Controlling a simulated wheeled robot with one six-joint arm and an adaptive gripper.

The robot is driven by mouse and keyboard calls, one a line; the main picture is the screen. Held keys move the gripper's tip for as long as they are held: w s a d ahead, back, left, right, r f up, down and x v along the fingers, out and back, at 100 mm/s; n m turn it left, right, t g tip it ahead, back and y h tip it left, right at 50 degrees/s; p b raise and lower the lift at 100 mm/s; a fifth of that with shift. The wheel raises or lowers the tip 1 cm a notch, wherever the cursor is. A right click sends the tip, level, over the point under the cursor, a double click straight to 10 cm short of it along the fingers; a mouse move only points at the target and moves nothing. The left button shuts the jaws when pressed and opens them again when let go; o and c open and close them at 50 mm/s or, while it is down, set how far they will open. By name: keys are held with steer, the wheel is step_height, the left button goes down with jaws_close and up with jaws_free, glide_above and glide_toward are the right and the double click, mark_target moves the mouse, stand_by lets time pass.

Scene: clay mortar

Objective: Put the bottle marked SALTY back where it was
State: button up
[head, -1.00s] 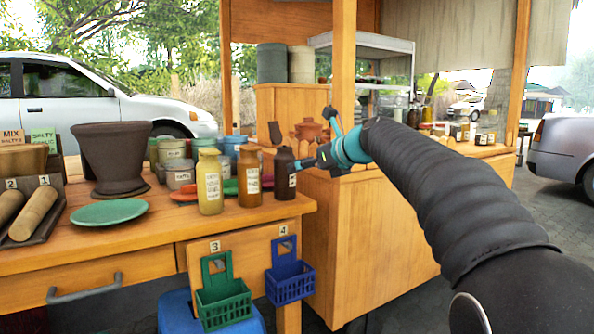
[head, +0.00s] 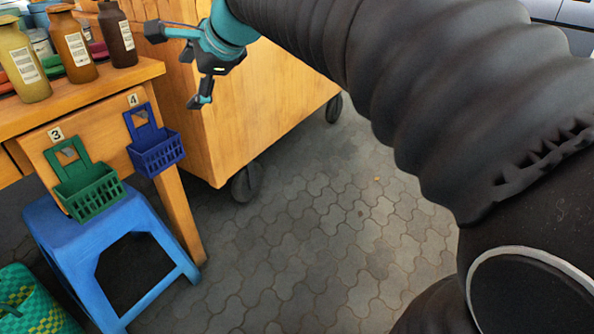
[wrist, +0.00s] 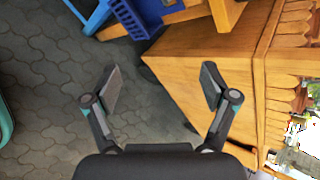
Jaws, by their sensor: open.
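Three labelled bottles stand upright near the table's front corner at the upper left of the head view: a yellow one (head: 24,62), an amber one (head: 73,45) and a dark brown one (head: 117,35). Their label words are too small to read, so I cannot tell which is marked SALTY. My gripper (head: 174,66) is open and empty, just right of the dark brown bottle in the picture, beside the wooden cabinet. The wrist view also shows my gripper (wrist: 160,72) with its fingers spread and nothing between them; no bottle shows there.
A green basket (head: 92,190) marked 3 and a blue basket (head: 156,150) marked 4 hang on the table front (head: 95,112). A blue stool (head: 75,235) stands below, with a woven green basket (head: 35,305) beside it. The wheeled cabinet (head: 255,110) is close behind my gripper. Paved floor is open.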

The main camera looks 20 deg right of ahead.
steer(key=s+d+f+n+g+h, duration=0.1)
steer(key=s+d+f+n+h, duration=0.1)
steer(key=s+d+f+n, duration=0.3)
steer(key=s+d+f+n+g+h, duration=0.1)
steer(key=s+d+f+n+h, duration=0.2)
steer(key=s+f+n, duration=0.8)
steer(key=s+d+f, duration=0.2)
steer(key=s+f, duration=0.2)
steer(key=s, duration=0.5)
steer(key=shift+f+n+g, duration=0.15)
steer(key=shift+n+g, duration=0.25)
steer(key=shift+s, duration=0.1)
